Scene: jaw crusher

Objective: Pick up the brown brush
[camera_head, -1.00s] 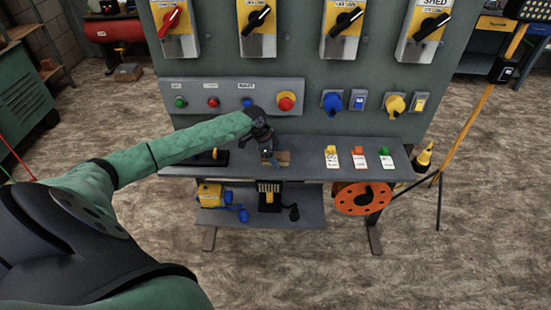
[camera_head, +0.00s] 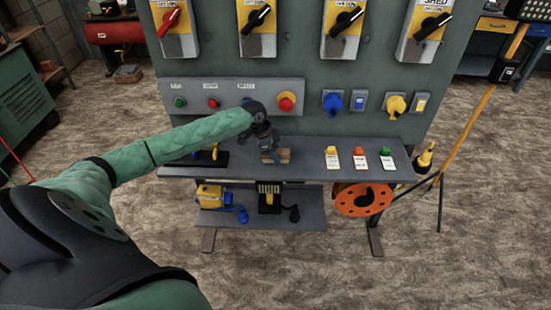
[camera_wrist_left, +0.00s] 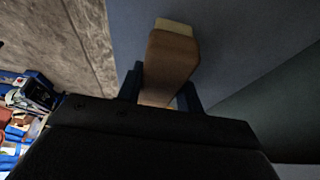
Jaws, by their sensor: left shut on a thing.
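The brown brush (camera_head: 283,156) is at the upper shelf of the panel stand in the head view, partly hidden by my left gripper (camera_head: 270,154). In the left wrist view the brush (camera_wrist_left: 170,62) is a brown block with a pale end, standing out between the two dark fingers of the left gripper (camera_wrist_left: 160,92). The fingers are shut on it from both sides. I cannot tell whether the brush touches the shelf. My right gripper is not in view.
The grey upper shelf (camera_head: 310,173) also bears yellow, orange and green tagged items (camera_head: 359,157) to the right. Switches and buttons line the panel (camera_head: 310,65) behind. A lower shelf (camera_head: 300,215) and an orange reel (camera_head: 362,199) are below.

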